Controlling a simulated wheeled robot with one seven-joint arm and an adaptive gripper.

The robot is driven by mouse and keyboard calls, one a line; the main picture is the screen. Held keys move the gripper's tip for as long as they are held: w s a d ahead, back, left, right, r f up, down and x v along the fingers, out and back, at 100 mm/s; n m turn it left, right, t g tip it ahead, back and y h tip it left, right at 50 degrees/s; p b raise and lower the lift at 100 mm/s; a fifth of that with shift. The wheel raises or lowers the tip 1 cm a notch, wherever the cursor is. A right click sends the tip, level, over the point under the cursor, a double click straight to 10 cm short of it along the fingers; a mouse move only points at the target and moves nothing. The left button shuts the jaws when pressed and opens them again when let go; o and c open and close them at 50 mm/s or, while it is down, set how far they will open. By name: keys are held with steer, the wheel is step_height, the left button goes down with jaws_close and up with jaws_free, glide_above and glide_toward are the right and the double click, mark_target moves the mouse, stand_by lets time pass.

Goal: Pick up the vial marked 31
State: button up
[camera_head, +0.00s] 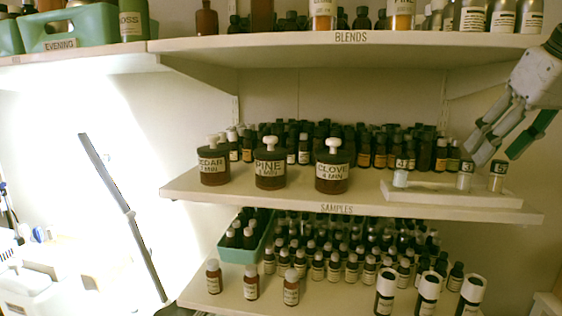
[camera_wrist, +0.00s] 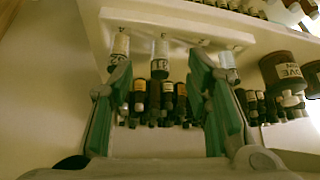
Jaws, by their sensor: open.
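The vial marked 31 (camera_head: 465,181) stands upright in the middle of three small pale-topped vials on a white rack at the right of the middle shelf. In the wrist view this vial (camera_wrist: 160,64) shows upside down, its label between my two fingers but farther off. My gripper (camera_head: 494,150) is open and empty, in front of and above the rack's right end; its fingertips also show in the wrist view (camera_wrist: 160,72). The right vial (camera_head: 497,180) stands close beside the marked one. The left vial (camera_head: 400,178) stands farther off.
The white rack (camera_head: 440,196) rests on the middle shelf (camera_head: 370,205). Large brown bottles, CLOVE (camera_head: 332,170) among them, stand left of it. Dark bottles crowd behind. The upper BLENDS shelf (camera_head: 270,45) overhangs, and black-and-white bottles (camera_head: 427,290) stand below.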

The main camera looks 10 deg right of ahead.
mark_target(469, 160)
steer(key=w, duration=0.3)
steer(key=shift+w+d, duration=0.15)
steer(key=shift+w, duration=0.1)
steer(key=shift+x, duration=1.1)
steer(key=shift+w+f, duration=0.2)
steer(key=shift+f, duration=0.15)
jaws_close()
